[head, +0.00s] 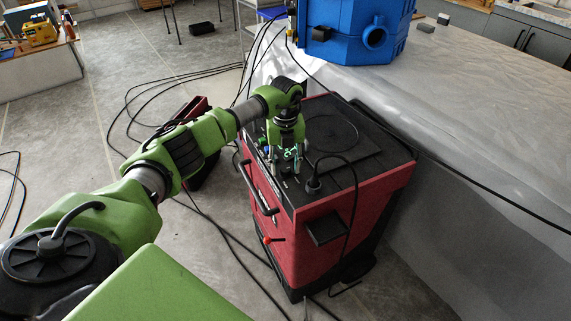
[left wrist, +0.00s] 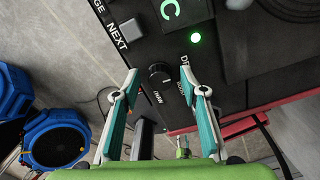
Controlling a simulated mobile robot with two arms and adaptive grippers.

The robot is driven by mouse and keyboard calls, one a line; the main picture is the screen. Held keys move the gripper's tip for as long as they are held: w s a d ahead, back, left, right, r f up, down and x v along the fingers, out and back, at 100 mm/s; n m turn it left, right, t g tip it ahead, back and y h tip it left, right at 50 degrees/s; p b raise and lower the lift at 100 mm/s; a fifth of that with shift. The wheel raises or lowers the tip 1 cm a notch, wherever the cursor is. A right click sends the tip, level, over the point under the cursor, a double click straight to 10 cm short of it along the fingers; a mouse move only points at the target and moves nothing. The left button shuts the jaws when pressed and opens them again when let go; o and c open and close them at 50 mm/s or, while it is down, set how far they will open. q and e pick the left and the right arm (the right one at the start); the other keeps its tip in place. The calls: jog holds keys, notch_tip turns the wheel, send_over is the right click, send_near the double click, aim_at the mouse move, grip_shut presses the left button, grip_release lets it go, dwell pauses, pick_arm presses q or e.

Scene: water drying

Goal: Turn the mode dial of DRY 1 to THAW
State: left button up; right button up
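A red machine with a black top (head: 345,215) stands beside the grey block. My left gripper (head: 284,168) points down at the near left edge of its top, where a green-lit display shows. In the left wrist view a black round dial (left wrist: 160,74) with a small pale mark sits on the black panel. My left gripper (left wrist: 159,76) is open, its teal fingertips on either side of the dial with gaps. I cannot tell its height over the panel. Small lettering by the dial is partly hidden by a finger; I cannot read the setting. My right gripper is not in view.
A NEXT button (left wrist: 126,31), a green display (left wrist: 170,12) and a green light (left wrist: 195,38) lie near the dial. A black plug (head: 313,185) with a cable stands on the machine's top. A blue unit (head: 345,35) rests on the grey block (head: 480,110). Cables cross the floor.

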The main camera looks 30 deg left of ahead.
pick_arm(q)
jog(key=c, duration=1.1)
